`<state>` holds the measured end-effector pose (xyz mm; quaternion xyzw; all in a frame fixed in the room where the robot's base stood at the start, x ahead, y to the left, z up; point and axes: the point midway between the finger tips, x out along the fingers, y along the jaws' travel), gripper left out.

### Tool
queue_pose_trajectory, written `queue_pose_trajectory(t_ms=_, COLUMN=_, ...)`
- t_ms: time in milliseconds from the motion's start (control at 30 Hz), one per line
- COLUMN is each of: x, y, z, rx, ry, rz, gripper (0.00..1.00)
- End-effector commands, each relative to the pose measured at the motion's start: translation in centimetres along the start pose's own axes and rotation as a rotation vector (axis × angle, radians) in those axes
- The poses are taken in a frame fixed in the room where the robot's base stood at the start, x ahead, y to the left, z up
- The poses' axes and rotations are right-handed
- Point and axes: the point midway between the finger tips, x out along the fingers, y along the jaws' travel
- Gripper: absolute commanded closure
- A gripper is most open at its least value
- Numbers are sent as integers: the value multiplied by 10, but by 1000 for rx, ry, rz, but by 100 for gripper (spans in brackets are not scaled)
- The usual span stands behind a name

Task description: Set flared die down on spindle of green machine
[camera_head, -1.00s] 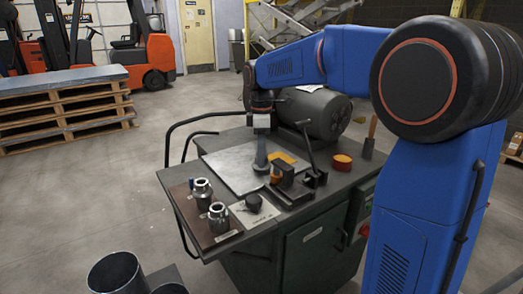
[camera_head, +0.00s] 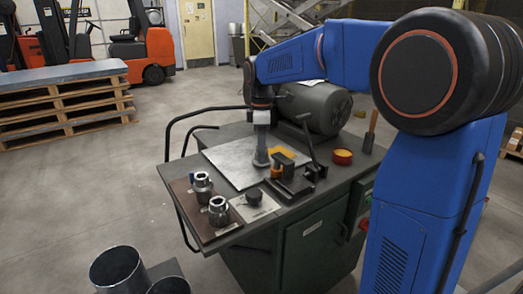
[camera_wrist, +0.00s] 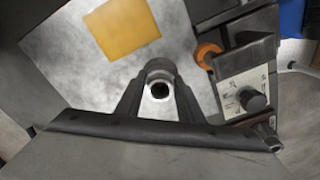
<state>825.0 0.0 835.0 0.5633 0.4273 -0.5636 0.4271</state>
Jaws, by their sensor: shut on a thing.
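My gripper (camera_head: 262,133) hangs over the bright metal plate on the green machine (camera_head: 312,235). It is shut on a grey round piece (camera_head: 261,158), which looks like the flared die and widens at its lower end. In the wrist view, the two dark fingers close around this piece (camera_wrist: 160,72), whose pale rim and dark bore face the camera. The piece is close over the plate; I cannot tell whether it touches. An orange collar (camera_wrist: 208,54) on a dark block is right of the fingers. The spindle is not clearly visible.
Two shiny dies (camera_head: 202,185) stand on a brown board at the machine's left. A yellow sheet (camera_wrist: 123,29) lies on the plate.

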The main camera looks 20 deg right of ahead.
Motion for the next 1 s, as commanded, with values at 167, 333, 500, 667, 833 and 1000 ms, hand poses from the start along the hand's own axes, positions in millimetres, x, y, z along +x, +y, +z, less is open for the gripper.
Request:
queue_pose_trajectory(t_ms=167, x=2, y=0, z=0, rx=0, ry=0, rz=0, gripper=100)
queue_pose_trajectory(t_ms=333, x=2, y=0, z=0, rx=0, ry=0, rz=0, gripper=44)
queue_pose_trajectory(t_ms=500, x=3, y=0, z=0, rx=0, ry=0, rz=-1, gripper=44)
queue_pose_trajectory(t_ms=667, x=-2, y=0, z=0, rx=0, ry=1, rz=1, gripper=44)
queue_pose_trajectory(t_ms=833, x=-25, y=1, z=0, rx=0, ry=1, rz=3, gripper=44)
queue_pose_trajectory(t_ms=1000, x=-59, y=1, z=0, rx=0, ry=1, rz=3, gripper=44)
